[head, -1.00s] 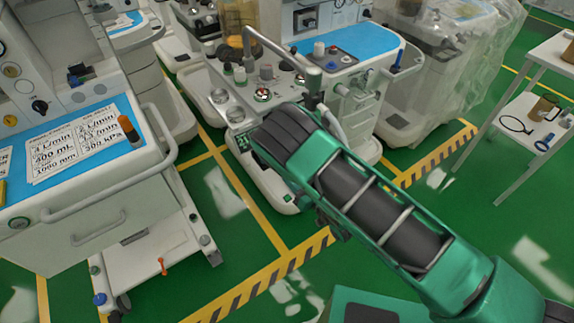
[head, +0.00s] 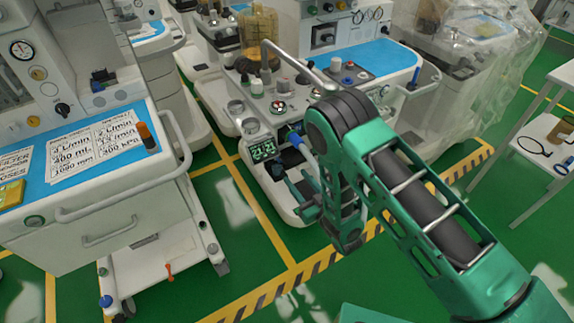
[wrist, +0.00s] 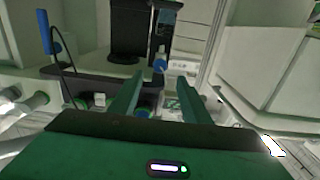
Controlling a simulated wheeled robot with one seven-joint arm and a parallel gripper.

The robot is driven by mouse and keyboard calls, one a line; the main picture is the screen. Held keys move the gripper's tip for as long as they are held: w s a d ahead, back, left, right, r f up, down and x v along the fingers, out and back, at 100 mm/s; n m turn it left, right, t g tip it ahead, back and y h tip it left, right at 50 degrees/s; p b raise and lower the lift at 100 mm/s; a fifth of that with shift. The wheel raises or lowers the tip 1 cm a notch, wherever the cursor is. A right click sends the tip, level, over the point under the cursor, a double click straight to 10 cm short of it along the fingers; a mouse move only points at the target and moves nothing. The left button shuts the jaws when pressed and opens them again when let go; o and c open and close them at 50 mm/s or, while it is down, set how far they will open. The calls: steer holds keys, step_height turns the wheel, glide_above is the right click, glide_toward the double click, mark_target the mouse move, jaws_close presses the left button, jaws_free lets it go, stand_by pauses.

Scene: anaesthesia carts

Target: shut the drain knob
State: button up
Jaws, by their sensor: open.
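My gripper (wrist: 157,85) is open in the wrist view, its two green fingers pointing forward with nothing held between them. A small blue knob (wrist: 160,66) with a pale end shows just beyond the gap between the fingertips, apart from them. I cannot tell for sure whether it is the drain knob. In the head view my gripper (head: 292,195) is at the front of the middle cart (head: 350,85), low beside its green display (head: 263,150). A blue-ended part (head: 295,141) shows just above it. My arm hides some of the cart's front.
A blue handle (wrist: 45,32) with a dark cable stands at the left in the wrist view. The left cart (head: 110,215) has a pull handle and an orange lever (head: 168,270) low down. A white table (head: 540,150) stands at right. Green floor lies between the carts.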

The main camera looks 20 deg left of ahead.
steer(key=x, duration=0.9)
